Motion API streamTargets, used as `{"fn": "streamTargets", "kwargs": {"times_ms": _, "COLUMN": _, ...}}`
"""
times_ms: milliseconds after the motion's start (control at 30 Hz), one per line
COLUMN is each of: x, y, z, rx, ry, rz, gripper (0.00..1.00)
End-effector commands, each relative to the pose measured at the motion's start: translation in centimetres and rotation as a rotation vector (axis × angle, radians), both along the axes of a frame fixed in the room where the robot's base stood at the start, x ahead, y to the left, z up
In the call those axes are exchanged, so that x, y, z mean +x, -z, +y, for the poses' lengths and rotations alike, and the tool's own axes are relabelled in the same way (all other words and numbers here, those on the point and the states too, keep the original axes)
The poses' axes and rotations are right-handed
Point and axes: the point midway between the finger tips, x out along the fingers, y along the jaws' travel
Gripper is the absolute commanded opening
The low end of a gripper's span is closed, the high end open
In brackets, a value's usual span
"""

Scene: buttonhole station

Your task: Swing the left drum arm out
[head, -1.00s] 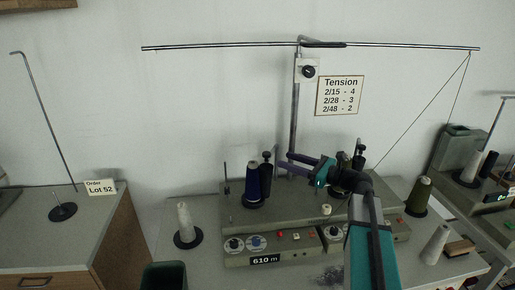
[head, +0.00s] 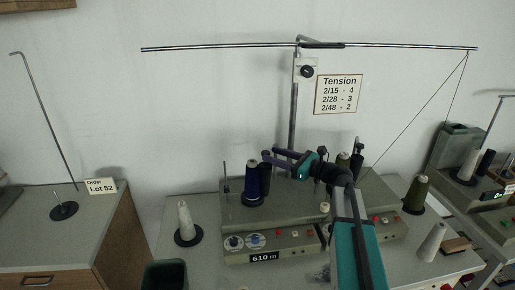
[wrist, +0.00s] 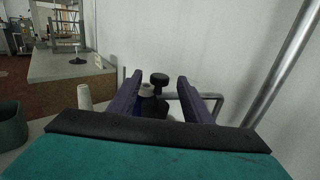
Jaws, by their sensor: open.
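The left drum arm's black part (head: 266,174) stands upright on the left half of the winder (head: 228,213), close behind and right of a dark blue cone of yarn (head: 252,184). My gripper (head: 269,156) is open, with its purple fingers pointing left at the top of this black part. In the wrist view, a round black knob (wrist: 159,78) shows between the two fingertips, with a gap on each side. A pale cone tip (wrist: 146,88) is just left of it. The lower part is hidden by my gripper.
The upright metal post (head: 294,110) rises just behind my gripper. A white cone (head: 185,220) stands at the left of the table. An olive cone (head: 416,192) stands at the right. A dark green bin (head: 164,275) is at the front left.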

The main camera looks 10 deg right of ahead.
Motion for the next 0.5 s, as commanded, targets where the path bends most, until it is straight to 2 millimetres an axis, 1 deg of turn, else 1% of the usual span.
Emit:
{"fn": "streamTargets", "kwargs": {"times_ms": 33, "x": 0.7, "y": -0.2, "z": 0.6, "rx": 0.0, "ry": -0.002, "rz": 0.0, "gripper": 0.45}}
{"fn": "streamTargets", "kwargs": {"times_ms": 200, "x": 2.3, "y": -0.2, "z": 2.5, "rx": 0.0, "ry": -0.002, "rz": 0.0, "gripper": 0.45}}
{"fn": "streamTargets", "kwargs": {"times_ms": 500, "x": 4.7, "y": -0.1, "z": 5.2, "rx": -0.001, "ry": -0.001, "rz": 0.001, "gripper": 0.45}}
